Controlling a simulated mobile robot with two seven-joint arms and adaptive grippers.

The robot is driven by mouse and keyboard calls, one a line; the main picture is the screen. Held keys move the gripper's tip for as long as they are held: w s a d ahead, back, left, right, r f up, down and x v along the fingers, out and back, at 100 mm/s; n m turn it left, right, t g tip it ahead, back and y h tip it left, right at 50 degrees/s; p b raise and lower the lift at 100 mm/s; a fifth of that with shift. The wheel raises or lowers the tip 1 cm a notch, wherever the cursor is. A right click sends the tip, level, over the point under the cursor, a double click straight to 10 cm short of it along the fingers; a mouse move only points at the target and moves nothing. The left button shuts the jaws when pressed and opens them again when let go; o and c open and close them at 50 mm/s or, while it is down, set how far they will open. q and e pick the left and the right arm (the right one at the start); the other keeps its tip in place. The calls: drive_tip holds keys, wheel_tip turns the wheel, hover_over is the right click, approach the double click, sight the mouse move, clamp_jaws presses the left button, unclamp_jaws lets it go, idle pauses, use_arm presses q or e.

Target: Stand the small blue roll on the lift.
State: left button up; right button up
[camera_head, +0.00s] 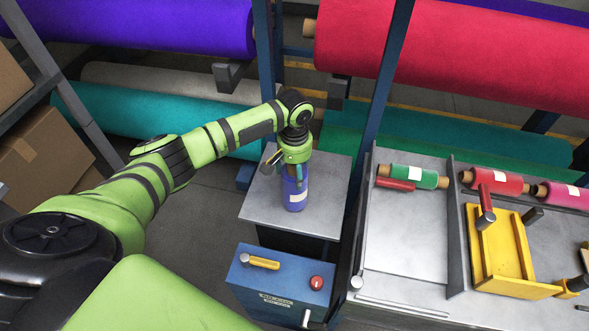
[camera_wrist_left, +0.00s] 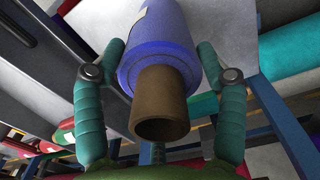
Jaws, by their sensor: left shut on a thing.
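The small blue roll (camera_head: 295,194) stands upright, with a white label on its side, at the grey plate of the lift (camera_head: 330,190). I cannot tell whether its lower end touches the plate. My left gripper (camera_head: 296,172) comes from above and is shut on the roll's upper part. In the left wrist view, the blue roll (camera_wrist_left: 158,45) lies between the two fingers of my left gripper (camera_wrist_left: 160,75), its brown core end pointing at the camera. My right gripper is not in view.
A blue control box (camera_head: 280,285) with a yellow handle and a red button stands in front of the lift. At right is a metal bench (camera_head: 405,240) with green, red and pink rolls and a yellow tray (camera_head: 500,250). A blue post (camera_head: 375,110) rises beside the lift.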

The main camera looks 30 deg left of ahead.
use_arm(q)
drive_tip(key=shift+f, duration=0.3)
drive_tip(key=o, duration=1.5)
wheel_tip(320, 180, up, 12)
